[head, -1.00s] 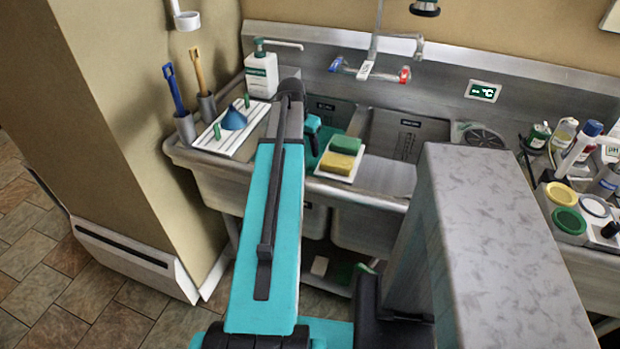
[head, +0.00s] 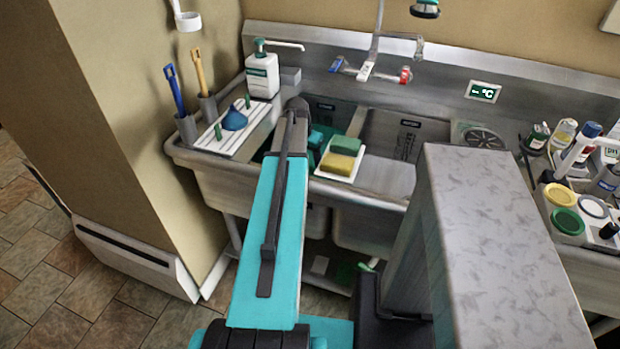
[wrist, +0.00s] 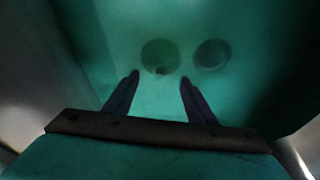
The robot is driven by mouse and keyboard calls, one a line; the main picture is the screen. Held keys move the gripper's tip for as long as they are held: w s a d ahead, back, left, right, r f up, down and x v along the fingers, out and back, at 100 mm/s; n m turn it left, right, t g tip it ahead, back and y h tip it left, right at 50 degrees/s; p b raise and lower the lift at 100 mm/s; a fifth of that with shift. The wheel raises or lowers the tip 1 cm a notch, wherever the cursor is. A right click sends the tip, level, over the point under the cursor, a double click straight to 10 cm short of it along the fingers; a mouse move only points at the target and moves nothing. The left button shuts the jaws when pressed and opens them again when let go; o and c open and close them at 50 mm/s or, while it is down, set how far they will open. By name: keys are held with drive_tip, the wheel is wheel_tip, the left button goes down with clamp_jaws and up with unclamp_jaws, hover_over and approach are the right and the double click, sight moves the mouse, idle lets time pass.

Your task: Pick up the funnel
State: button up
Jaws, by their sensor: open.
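A blue cone that looks like the funnel (head: 235,118) stands wide end down on the white ribbed drainboard (head: 216,140), left of the sink basins. My gripper (wrist: 160,76) is open and empty in the wrist view, its two dark fingers spread over a teal surface. Two round, darker shapes show there: a left one (wrist: 160,57) just beyond the fingertips and a right one (wrist: 212,54). I cannot tell what they are. In the head view my arm hides the fingers; its end is at the left basin, right of the funnel and apart from it.
A white soap bottle (head: 262,74) stands behind the drainboard. Blue (head: 175,90) and yellow (head: 200,70) handled tools stand in holders at left. Green (head: 346,145) and yellow (head: 339,165) sponges lie on a white tray right of my arm. The faucet (head: 369,62) hangs behind.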

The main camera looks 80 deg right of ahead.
sight(310, 167)
drive_tip(key=shift+p+x, duration=0.7)
drive_tip(key=shift+x, duration=1.9)
drive_tip(key=shift+w, duration=0.1)
drive_tip(key=c, duration=1.2)
